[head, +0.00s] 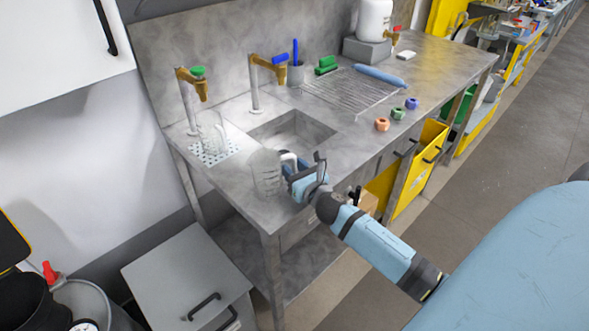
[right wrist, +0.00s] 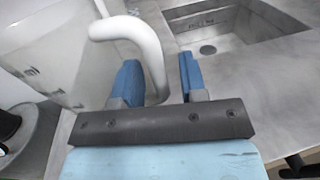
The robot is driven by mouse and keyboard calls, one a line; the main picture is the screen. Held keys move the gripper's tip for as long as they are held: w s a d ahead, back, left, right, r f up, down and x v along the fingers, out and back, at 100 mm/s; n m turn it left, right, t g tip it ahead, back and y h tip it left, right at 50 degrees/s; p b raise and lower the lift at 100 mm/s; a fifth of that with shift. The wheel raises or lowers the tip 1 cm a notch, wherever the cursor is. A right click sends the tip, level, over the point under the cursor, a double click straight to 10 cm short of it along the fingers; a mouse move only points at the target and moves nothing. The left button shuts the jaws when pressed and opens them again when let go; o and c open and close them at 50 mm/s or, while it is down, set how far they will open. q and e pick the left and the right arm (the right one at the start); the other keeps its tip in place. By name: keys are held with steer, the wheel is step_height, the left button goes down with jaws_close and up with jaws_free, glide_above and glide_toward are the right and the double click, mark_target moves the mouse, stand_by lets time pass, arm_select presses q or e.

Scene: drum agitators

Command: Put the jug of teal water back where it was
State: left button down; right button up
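A clear jug (head: 266,175) with a white handle stands upright near the front left of the steel counter. Its pale wall (right wrist: 45,60) and white handle (right wrist: 152,50) fill the left of the right wrist view. I see no teal colour in it. A second clear jug (head: 212,132) stands on the perforated drain plate under the green-topped tap. My right gripper (head: 306,171) is at the front jug's handle. In the right wrist view its blue fingers (right wrist: 162,80) are apart, the handle lies between them near the left finger, and a gap shows to the right finger. My left gripper is not in view.
A sink basin (head: 292,135) lies behind the gripper. The drain plate (head: 214,153) is to the left. Two brass taps, one green-topped (head: 190,90) and one blue-topped (head: 268,68), rise at the back. Several coloured nuts (head: 397,113) lie along the front edge.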

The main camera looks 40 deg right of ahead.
steer(key=shift+r, duration=0.2)
steer(key=s+a+b, duration=0.1)
steer(key=s+a, duration=0.1)
steer(key=s, duration=1)
steer(key=a+f+m, duration=0.1)
steer(key=f+m, duration=0.1)
steer(key=m, duration=0.1)
steer(key=s+a+f+m+g, duration=0.1)
steer(key=f+m, duration=0.1)
steer(key=s+a+f+m, duration=0.1)
steer(key=f+m, duration=0.1)
steer(key=m, duration=0.1)
steer(key=shift+s+a+f+m+g+y, duration=0.2)
steer(key=shift+a+m+g+y, duration=0.1)
steer(key=shift+a+g+y, duration=0.1)
steer(key=s+a+f+m+g+y, duration=0.2)
steer(key=s+a+f+m, duration=0.3)
steer(key=a+m, duration=0.3)
steer(key=s+a+f+m+g+y, duration=0.2)
steer(key=s+a+f+m, duration=0.3)
steer(key=m, duration=1)
steer(key=a+f+g, duration=0.1)
steer(key=a, duration=0.2)
steer(key=shift+s+a+f+y, duration=0.2)
steer(key=shift+a+f+y, duration=0.1)
steer(key=shift+a+f, duration=0.05)
